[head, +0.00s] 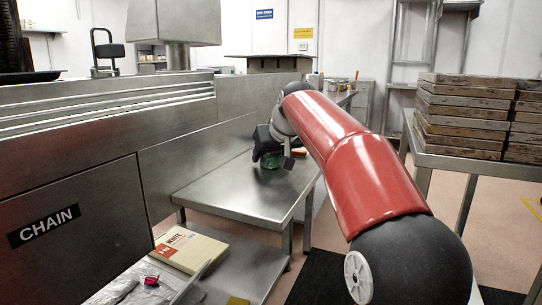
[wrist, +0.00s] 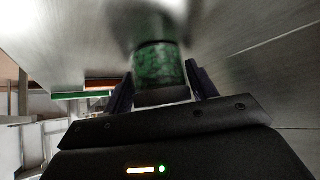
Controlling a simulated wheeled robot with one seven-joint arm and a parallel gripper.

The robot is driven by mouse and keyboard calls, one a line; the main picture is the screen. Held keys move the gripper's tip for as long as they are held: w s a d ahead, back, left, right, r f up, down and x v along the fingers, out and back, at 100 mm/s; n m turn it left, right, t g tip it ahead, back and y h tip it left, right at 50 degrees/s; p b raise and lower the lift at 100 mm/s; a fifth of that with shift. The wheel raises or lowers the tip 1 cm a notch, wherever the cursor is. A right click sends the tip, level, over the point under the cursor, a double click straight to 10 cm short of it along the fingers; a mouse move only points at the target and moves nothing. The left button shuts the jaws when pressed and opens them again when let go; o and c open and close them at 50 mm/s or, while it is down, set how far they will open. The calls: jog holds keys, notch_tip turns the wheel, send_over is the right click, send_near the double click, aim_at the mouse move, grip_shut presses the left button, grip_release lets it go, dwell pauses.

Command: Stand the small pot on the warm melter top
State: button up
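A small green, mottled, round pot or jar (head: 270,160) stands at my gripper over the far part of the steel table. In the wrist view the same green thing (wrist: 158,66) sits between the two finger tips, one finger on each side. My gripper (wrist: 160,72) also shows in the head view (head: 274,150), where its dark body hides much of the pot. The fingers are very close to the pot's sides; I cannot tell whether they press on it. I cannot tell for sure which surface is the warm melter top.
The steel table (head: 235,192) is bare in front of my gripper. A long steel machine marked CHAIN (head: 75,200) stands along its left. Stacked brown slabs (head: 465,115) fill a bench at right. A flat-topped unit (head: 268,62) stands behind.

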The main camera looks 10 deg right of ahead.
jog(key=c, duration=0.7)
jog(key=shift+r, duration=0.15)
